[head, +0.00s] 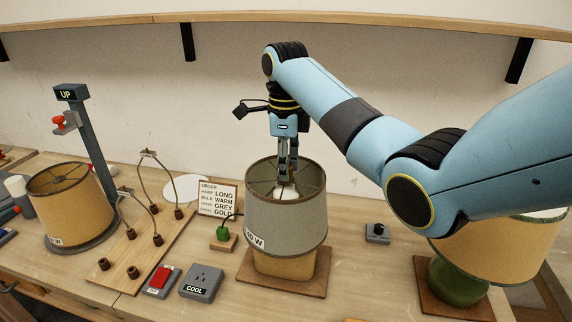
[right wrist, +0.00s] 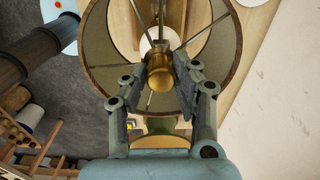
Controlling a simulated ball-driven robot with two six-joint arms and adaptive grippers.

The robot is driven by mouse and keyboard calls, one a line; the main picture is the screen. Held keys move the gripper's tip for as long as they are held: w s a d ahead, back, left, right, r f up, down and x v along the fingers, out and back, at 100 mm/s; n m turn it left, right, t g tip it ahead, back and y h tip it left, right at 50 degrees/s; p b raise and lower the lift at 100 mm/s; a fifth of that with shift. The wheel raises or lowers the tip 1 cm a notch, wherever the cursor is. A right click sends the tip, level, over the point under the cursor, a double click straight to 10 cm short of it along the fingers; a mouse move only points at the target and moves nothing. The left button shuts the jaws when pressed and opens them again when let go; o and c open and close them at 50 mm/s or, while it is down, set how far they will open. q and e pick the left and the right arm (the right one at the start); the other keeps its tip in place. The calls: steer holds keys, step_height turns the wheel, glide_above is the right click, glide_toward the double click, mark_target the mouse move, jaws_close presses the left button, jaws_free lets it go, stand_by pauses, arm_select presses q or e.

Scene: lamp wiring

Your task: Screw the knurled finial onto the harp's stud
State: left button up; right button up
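The grey-shaded lamp (head: 286,222) stands upright on a brown board at the bench's middle. My right gripper (head: 285,183) points down into the open top of its shade. In the right wrist view, the gold finial (right wrist: 159,76) sits between the fingertips of the right gripper (right wrist: 160,72), which look closed on its sides. The finial is over the middle of the shade's spokes. The harp's stud is hidden beneath it, so I cannot tell whether they touch. My left gripper is out of view.
An order card (head: 218,198) and a green item (head: 222,233) stand left of the lamp. A tan-shaded lamp (head: 70,205) is far left, beside a wooden board (head: 150,250) with spare harps. Another tan-shaded lamp (head: 500,250) stands right. A red switch (head: 161,278) and a socket box (head: 201,283) are in front.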

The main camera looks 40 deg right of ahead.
steer(key=shift+o, duration=1.1)
steer(key=o, duration=0.6)
steer(key=shift+c, duration=0.2)
